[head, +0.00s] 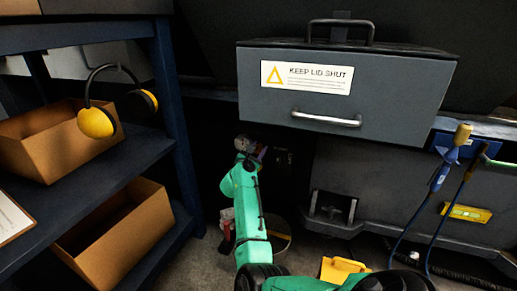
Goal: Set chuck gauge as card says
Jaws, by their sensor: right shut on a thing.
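My right arm reaches up into the dark space below the grey lidded box. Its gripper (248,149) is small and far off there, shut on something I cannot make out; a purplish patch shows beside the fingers. I cannot pick out a chuck or a gauge for certain in the dark around it. A white sheet on a brown board (14,218), perhaps the card, lies at the left edge, cut off by the frame and too small to read. My left gripper is not in view.
A grey box (390,85) labelled "KEEP LID SHUT" overhangs on the right. A blue shelf (150,152) holds cardboard bins (125,240) and yellow earmuffs (97,122) on the left. Blue hoses (412,215) hang at right. A yellow object (342,268) lies low in front.

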